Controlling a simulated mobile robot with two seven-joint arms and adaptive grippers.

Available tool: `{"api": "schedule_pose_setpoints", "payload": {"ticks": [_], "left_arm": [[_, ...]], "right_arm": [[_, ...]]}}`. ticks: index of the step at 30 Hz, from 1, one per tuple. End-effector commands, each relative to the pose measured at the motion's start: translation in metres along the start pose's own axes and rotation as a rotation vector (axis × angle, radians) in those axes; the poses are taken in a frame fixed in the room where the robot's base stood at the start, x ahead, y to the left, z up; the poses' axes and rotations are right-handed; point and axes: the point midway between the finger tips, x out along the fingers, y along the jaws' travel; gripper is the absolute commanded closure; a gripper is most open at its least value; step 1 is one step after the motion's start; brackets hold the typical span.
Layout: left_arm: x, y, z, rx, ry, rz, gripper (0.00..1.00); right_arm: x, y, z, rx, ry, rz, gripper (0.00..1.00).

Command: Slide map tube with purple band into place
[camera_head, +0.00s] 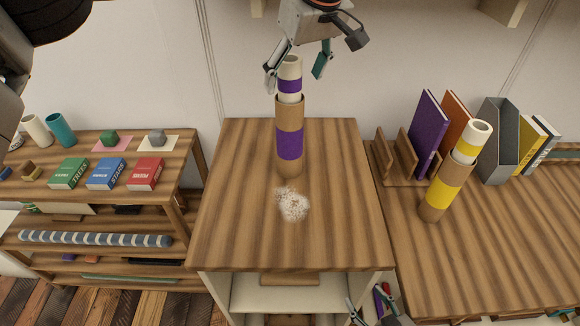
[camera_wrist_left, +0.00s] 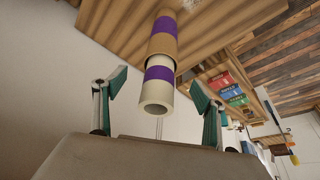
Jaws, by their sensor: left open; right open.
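A cream map tube with a purple band (camera_head: 289,86) stands upright, partly inside a brown cardboard sleeve with a wide purple band (camera_head: 289,140) on the wooden cabinet top. In the left wrist view the cream tube (camera_wrist_left: 158,88) points its open end towards me, with the brown sleeve (camera_wrist_left: 163,43) behind it. My left gripper (camera_head: 297,66) is open around the tube's upper end, one finger on each side. The left wrist view shows gaps between the tube and both fingers of the gripper (camera_wrist_left: 161,84). My right gripper (camera_head: 371,305) is open and empty, low at the cabinet's front, partly cut off.
A yellow-banded tube in a brown sleeve (camera_head: 446,184) stands on the right table, near a purple book (camera_head: 429,135) and a grey file holder (camera_head: 497,140). A speckled white patch (camera_head: 292,204) lies before the purple sleeve. The left shelf holds small books (camera_head: 106,174).

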Motion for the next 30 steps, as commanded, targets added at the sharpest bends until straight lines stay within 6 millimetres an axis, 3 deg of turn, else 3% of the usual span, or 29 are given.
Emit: {"api": "schedule_pose_setpoints", "payload": {"ticks": [5,8,20,30], "left_arm": [[0.002,0.000,0.001,0.001,-0.001,-0.001,0.29],[0.002,0.000,0.001,0.001,-0.001,-0.001,0.10],[-0.002,0.000,0.001,0.000,-0.001,-0.001,0.10],[-0.046,0.000,0.000,-0.001,0.002,0.001,0.10]], "right_arm": [[0.002,0.002,-0.006,-0.002,0.010,0.004,0.48],[0.002,0.003,-0.006,-0.003,0.010,0.004,0.48],[0.002,0.005,0.001,-0.009,-0.002,0.006,0.48],[0.001,0.005,-0.001,-0.007,0.001,0.006,0.48]]}}
